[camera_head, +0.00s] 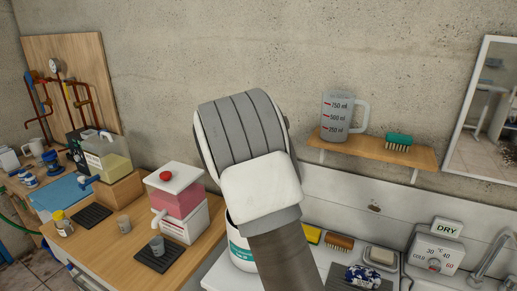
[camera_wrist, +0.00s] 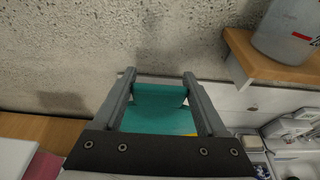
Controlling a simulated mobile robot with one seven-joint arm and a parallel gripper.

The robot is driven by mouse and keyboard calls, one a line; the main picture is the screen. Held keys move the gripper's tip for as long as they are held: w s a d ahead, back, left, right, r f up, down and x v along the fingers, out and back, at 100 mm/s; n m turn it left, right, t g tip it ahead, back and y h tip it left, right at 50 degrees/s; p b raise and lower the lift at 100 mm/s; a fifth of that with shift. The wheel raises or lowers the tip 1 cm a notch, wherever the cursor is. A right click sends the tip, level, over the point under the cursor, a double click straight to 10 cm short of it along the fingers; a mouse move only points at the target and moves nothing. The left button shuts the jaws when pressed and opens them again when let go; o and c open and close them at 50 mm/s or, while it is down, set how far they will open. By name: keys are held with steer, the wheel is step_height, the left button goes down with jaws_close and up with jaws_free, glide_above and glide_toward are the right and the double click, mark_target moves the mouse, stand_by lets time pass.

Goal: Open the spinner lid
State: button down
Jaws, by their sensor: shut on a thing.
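The spinner (camera_head: 240,256) is a white, round-bodied container with a teal label, standing on the white counter. My arm covers most of it in the head view. In the wrist view my gripper (camera_wrist: 158,78) is shut on a flat teal piece, which looks like the spinner lid (camera_wrist: 158,115). The lid lies between the two grey fingers, with a darker teal edge near the fingertips. My arm hides the gripper and the lid in the head view. I cannot tell how far the lid is raised from the spinner.
A wooden shelf (camera_head: 330,144) on the wall right of my arm holds a measuring jug (camera_head: 340,117) and a green brush (camera_head: 399,142). A pink-filled dispenser (camera_head: 180,203) stands left. Sponge, brush, soap dish and a DRY dial box (camera_head: 436,252) lie right.

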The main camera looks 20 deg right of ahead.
steer(key=shift+r+x, duration=0.15)
steer(key=shift+x, duration=0.55)
steer(key=shift+r+x, duration=0.15)
steer(key=shift+x, duration=0.55)
steer(key=shift+d+f, duration=0.1)
steer(key=shift+c, duration=1.8)
jaws_free()
steer(key=o, duration=0.4)
steer(key=shift+w, duration=0.1)
steer(key=shift+c, duration=0.2)
steer(key=b+v, duration=0.2)
steer(key=v, duration=1.5)
steer(key=shift+r+b, duration=0.3)
steer(key=shift+b, duration=0.05)
